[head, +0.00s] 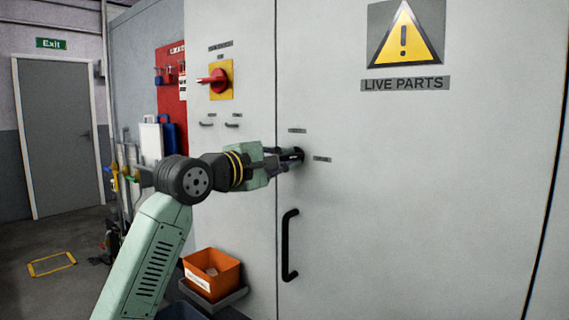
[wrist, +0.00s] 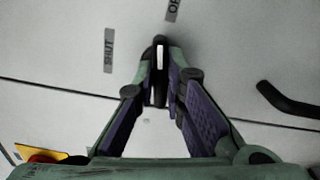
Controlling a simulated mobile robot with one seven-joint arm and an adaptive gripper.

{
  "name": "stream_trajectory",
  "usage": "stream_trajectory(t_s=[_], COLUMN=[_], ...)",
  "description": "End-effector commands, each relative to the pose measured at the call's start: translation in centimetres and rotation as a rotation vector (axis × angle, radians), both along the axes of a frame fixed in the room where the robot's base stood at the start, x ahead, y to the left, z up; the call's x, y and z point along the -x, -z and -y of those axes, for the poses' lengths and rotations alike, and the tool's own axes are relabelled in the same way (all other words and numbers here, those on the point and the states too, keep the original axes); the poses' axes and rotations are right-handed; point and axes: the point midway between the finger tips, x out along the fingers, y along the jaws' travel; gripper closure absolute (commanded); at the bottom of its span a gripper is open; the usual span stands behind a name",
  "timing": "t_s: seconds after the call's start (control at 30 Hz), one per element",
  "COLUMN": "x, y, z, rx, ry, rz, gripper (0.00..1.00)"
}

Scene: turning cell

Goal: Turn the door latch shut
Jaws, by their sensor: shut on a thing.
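The door latch (wrist: 160,57) is a small black knob with a white line on its face, on the grey cabinet door (head: 420,200). In the wrist view my gripper (wrist: 162,90) has its fingers closed around the latch. In the head view my gripper (head: 290,158) reaches the door from the left and hides most of the latch. In the wrist view a label reading SHUT (wrist: 108,50) is left of the latch, and a second, cut-off label starting with O (wrist: 172,9) is above it. The white line points roughly toward the second label.
A black door handle (head: 289,245) is below the latch. A red rotary switch (head: 217,81) on a yellow plate is on the left panel. An orange bin (head: 212,272) stands low on a shelf. The door right of the latch is bare apart from signs.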

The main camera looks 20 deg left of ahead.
Motion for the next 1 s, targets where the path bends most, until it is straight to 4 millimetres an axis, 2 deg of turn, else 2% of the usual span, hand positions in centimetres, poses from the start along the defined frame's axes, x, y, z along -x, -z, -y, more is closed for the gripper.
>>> stream_trajectory(t_s=[1.0], x=[-0.02], y=[0.18], z=[0.01], rx=[0.899], ry=[-0.002], rz=[-0.326], gripper=[1.00])
